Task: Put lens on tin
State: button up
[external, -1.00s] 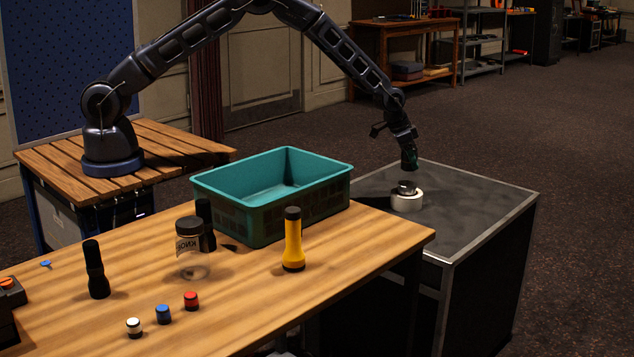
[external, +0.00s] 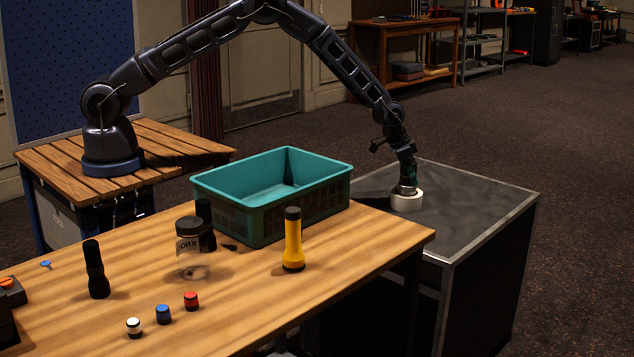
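A small dark, silvery round piece (external: 406,190), which may be the lens, sits on top of a low white round thing (external: 407,202) on the dark cabinet. The white thing looks like a tape roll or a shallow tin; I cannot tell which. My gripper (external: 407,184) points down right at the dark piece and hides its upper part. The fingers are too small and dark to show whether they are open or shut on it. No other clear tin shows.
A teal crate (external: 270,222) stands on the wooden desk (external: 240,300), left of the cabinet top (external: 470,205). The cabinet top's right side is clear.

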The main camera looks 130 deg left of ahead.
jog(key=v, duration=1.2)
jog(key=shift+r, duration=0.15)
